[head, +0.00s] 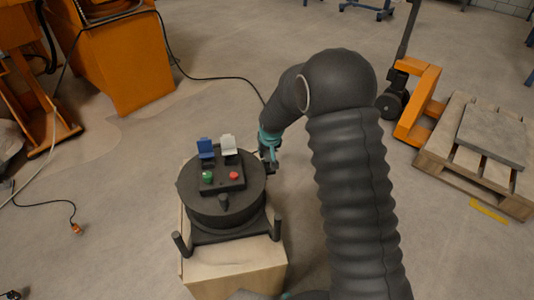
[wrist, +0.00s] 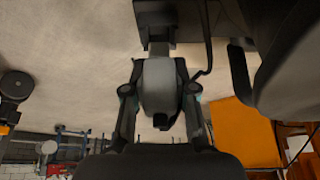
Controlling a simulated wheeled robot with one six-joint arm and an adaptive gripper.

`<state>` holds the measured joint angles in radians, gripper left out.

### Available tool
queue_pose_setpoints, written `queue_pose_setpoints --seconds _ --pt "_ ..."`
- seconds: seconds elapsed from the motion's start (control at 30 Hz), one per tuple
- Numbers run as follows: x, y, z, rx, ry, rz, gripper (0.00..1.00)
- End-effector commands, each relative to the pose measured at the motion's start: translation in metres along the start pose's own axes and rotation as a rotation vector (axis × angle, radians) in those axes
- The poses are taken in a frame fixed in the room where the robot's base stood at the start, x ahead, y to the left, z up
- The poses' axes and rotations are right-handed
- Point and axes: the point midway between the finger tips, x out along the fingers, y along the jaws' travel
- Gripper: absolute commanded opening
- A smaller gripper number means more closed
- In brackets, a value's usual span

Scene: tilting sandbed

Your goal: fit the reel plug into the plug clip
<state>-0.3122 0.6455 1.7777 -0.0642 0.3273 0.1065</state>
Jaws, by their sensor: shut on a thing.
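The cable reel (head: 222,208) is a black drum on a stand. Its top panel has a raised blue cover, a raised white cover, a green button and a red button. My gripper (head: 268,160) is at the drum's right side. In the wrist view, my gripper (wrist: 160,112) is shut on a grey and black body, which appears to be the reel plug (wrist: 160,85). A dark block (wrist: 155,14) lies right at the plug's far end; it may be the plug clip. I cannot tell whether the plug is seated in it. The drum's dark side (wrist: 292,70) shows close at right.
The reel stands on a cardboard box (head: 235,270). A black cable (head: 215,78) runs across the floor toward an orange cabinet (head: 125,60). A cable with an orange end (head: 76,229) lies at left. An orange pallet truck (head: 415,105) and a wooden pallet (head: 440,155) stand at right.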

Motion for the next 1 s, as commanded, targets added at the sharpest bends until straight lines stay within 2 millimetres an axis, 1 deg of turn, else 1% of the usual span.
queue_pose_setpoints --seconds 0.1,0.6,1.0 --pt "-0.006 0.000 -0.003 0.000 0.001 0.000 0.00" --pt "-0.025 0.000 -0.011 0.000 0.001 0.000 0.00" --pt "-0.027 0.000 -0.011 0.000 0.000 0.000 0.00"
